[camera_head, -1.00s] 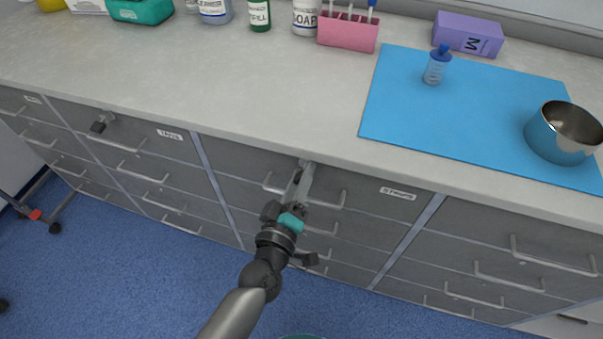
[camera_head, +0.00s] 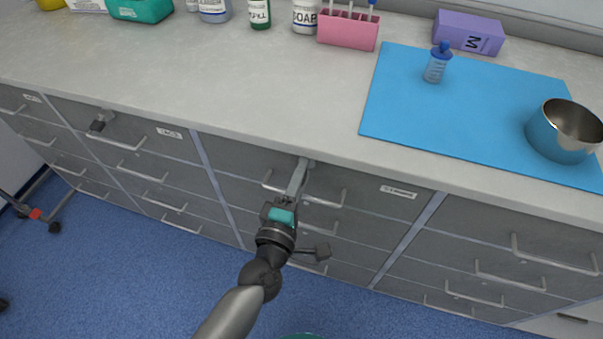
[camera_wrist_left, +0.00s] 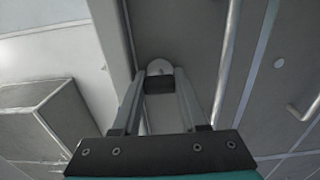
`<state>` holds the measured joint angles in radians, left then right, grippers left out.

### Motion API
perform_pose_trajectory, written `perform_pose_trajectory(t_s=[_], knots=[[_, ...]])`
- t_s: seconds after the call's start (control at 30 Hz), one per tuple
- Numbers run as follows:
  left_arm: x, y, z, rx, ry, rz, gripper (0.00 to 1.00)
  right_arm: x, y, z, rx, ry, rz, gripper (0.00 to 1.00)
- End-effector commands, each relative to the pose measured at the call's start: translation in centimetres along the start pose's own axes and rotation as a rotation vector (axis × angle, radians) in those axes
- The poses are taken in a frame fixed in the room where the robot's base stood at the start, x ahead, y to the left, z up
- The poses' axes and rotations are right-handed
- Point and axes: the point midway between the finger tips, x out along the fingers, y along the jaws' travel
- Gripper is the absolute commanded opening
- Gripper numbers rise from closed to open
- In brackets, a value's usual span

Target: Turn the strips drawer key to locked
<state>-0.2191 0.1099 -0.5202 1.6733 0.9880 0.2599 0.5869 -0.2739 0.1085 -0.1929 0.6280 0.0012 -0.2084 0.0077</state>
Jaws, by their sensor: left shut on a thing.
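The strips drawer (camera_head: 355,187) is the top one of the middle column, shut, with a white label on its right that is too blurred to read. My left gripper (camera_head: 300,172) points up at the drawer's top edge, just under the countertop. In the left wrist view its two fingers (camera_wrist_left: 160,98) are shut on the dark grip of the strips drawer key (camera_wrist_left: 159,86). A pale round lock plate (camera_wrist_left: 160,67) shows just beyond the key. In the head view the gripper hides the key, and I cannot read its exact angle. My right gripper is not in view.
The drawer's bar handle (camera_head: 325,204) runs close by the gripper. Another key (camera_head: 97,126) sticks out of the left column's top drawer. On the counter are a blue mat (camera_head: 400,115) with a steel bowl (camera_head: 565,134) and small bottle (camera_head: 436,65), and a pink rack (camera_head: 347,32).

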Motion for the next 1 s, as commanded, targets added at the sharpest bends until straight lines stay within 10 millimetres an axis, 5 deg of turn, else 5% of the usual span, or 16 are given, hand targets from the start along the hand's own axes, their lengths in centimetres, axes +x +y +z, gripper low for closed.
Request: perform_pose_trajectory(t_s=[0.47, 0.5, 0.73, 1.0], knots=[[-0.01, 0.0, 0.02, -0.016, 0.0, 0.0, 0.0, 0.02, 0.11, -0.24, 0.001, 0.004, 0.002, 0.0], [-0.01, 0.0, 0.02, -0.016, 0.0, 0.0, 0.47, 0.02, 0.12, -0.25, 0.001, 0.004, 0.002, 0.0], [0.0, 0.03, 0.02, -0.013, 0.0, 0.0, 0.72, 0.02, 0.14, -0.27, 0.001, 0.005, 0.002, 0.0], [0.06, 0.22, 0.0, -0.012, 0.001, 0.005, 0.72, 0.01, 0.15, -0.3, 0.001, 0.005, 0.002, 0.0]])
